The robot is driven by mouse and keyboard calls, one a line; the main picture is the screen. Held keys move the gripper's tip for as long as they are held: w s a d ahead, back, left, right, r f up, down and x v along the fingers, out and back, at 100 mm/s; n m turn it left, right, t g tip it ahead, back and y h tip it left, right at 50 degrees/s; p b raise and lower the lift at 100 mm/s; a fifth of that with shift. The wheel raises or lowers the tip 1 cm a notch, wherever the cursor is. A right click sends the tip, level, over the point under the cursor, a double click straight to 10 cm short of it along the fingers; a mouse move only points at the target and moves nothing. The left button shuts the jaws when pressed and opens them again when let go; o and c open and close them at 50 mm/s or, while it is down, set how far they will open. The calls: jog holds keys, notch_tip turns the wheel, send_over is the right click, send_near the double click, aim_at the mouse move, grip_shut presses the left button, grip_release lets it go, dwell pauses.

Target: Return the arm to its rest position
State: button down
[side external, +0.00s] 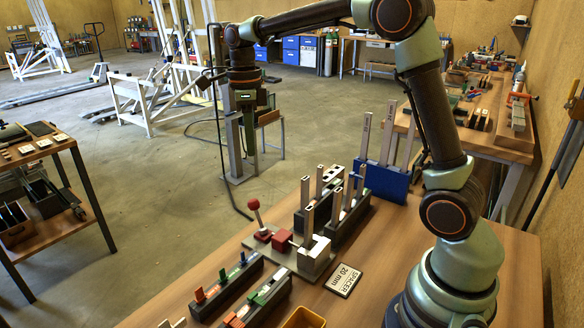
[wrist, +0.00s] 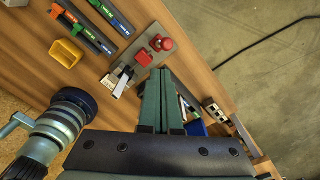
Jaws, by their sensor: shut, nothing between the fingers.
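My gripper (side external: 250,152) hangs high at the upper left of the bench in the side view, with its fingers pointing down. In the wrist view its two green fingers (wrist: 160,76) lie together with nothing between them. My arm reaches up from its base at the right and bends over toward the left. The wooden bench (side external: 400,245) is below. A clamp fixture with a red knob (side external: 253,204) and a red block (side external: 282,240) stands on it, apart from the fingers. The red knob also shows in the wrist view (wrist: 167,44).
A dark holder (side external: 345,222) and a blue holder (side external: 385,182) carry upright metal bars. A "SPACER 20 mm" card (side external: 344,280), racks with coloured pieces (side external: 228,288) and a yellow bin (side external: 304,318) are on the bench. Open floor (side external: 150,210) lies to the left.

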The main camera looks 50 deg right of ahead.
jog(key=s+a+r+n+t, duration=0.1)
jog(key=s+r+n+t, duration=0.1)
jog(key=s+n, duration=0.6)
jog(key=s+a+r+n+t, duration=0.15)
jog(key=s+n, duration=0.25)
jog(key=n, duration=0.7)
jog(key=n+t, duration=0.2)
jog(key=n, duration=1.8)
send_near(254, 209)
notch_tip(254, 209, down, 4)
jog(key=a, duration=0.2)
jog(key=shift+w+d+f, duration=0.3)
jog(key=shift+w+d, duration=0.15)
jog(key=shift+w, duration=0.15)
jog(key=shift+w+d+f, duration=0.25)
jog(key=shift+w+d, duration=0.2)
jog(key=shift+w, duration=0.15)
jog(key=shift+w, duration=0.1)
